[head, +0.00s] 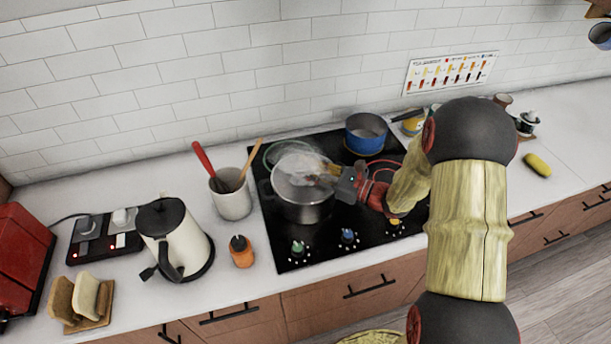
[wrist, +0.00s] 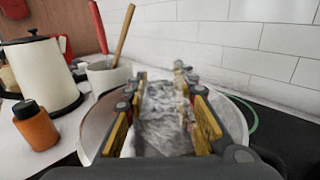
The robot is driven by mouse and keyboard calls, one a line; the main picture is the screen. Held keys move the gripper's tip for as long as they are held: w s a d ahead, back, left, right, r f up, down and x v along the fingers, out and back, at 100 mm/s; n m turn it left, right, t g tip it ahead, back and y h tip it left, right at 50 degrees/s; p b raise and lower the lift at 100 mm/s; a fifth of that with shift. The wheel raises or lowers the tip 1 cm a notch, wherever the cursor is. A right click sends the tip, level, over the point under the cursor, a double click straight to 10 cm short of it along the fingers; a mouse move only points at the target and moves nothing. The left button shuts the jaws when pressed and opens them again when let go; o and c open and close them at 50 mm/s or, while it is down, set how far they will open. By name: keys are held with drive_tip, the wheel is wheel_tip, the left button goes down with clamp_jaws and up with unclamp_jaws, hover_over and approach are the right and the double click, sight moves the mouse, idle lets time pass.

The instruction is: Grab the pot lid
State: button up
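A silver pot (head: 302,208) stands on the left part of the black cooktop. Its round, shiny top (head: 293,175) looks like a glass or metal lid, blurred by pale steam. My gripper (head: 330,171) reaches in from the right, low over the right side of that top. In the wrist view, my gripper (wrist: 162,85) has its two yellow-padded fingers apart, with pale, misty surface showing between them. The lid's curved rim (wrist: 92,130) shows on both sides of the fingers. I cannot make out the lid's knob, or whether the fingers touch the lid.
A blue pot (head: 365,141) stands at the back right of the cooktop. A utensil crock (head: 233,202), an orange bottle (head: 241,253) and a white kettle (head: 174,240) stand to the left. The tiled wall (head: 240,70) is behind. Counter at right is mostly clear.

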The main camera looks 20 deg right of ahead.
clamp_jaws()
drive_tip(key=shift+r, duration=0.1)
idle(0.4)
